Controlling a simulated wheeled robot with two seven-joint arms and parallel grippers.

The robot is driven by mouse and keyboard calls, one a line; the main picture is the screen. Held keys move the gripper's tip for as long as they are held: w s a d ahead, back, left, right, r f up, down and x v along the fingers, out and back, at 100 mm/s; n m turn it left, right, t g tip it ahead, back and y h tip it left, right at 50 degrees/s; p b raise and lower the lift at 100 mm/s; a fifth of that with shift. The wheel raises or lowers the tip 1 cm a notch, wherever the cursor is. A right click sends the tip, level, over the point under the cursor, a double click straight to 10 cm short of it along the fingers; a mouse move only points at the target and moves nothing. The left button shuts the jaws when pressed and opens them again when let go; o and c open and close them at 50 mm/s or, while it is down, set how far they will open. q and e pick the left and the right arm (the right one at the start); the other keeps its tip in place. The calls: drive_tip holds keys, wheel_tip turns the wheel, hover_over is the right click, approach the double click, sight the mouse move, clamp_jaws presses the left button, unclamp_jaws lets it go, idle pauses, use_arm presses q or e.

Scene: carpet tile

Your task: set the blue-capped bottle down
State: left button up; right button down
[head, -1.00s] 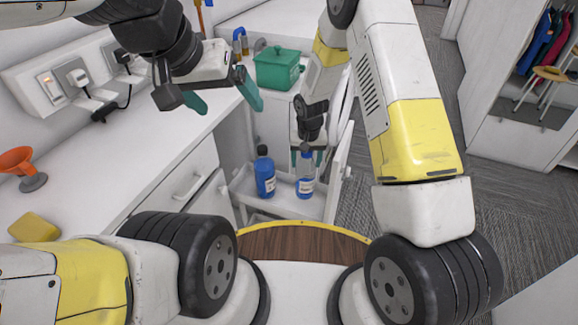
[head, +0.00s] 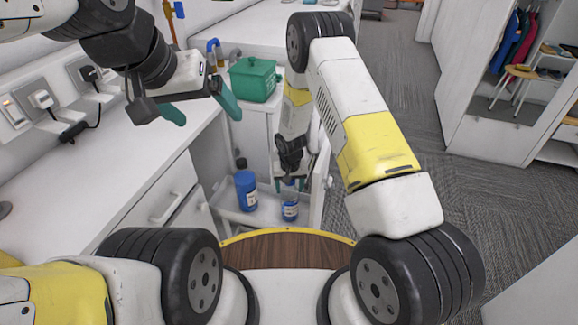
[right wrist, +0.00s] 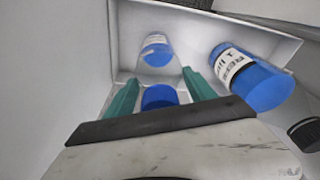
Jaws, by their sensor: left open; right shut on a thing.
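The blue-capped bottle (head: 289,207) is clear with blue contents and a white-and-blue label. It is upright inside the open drawer (head: 217,199). My right gripper (head: 290,184) is shut on its top from above. In the right wrist view the blue cap (right wrist: 160,97) sits between the teal fingers, with the bottle's body (right wrist: 156,50) beyond. Whether its base touches the drawer floor I cannot tell. My left gripper (head: 202,108) is open and empty above the white counter.
A solid blue bottle (head: 245,190) with a dark cap stands in the drawer, left of the held one; it also shows in the right wrist view (right wrist: 255,82). A green lidded pot (head: 254,80) stands behind. The drawer walls are close around both bottles.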

drive_tip(key=shift+c, duration=1.5)
unclamp_jaws()
drive_tip(key=shift+f, duration=0.1)
drive_tip(key=r, duration=0.4)
drive_tip(key=s+r, duration=0.1)
drive_tip(key=r, duration=0.7)
drive_tip(key=shift+s+r, duration=0.1)
drive_tip(key=shift+s, duration=0.3)
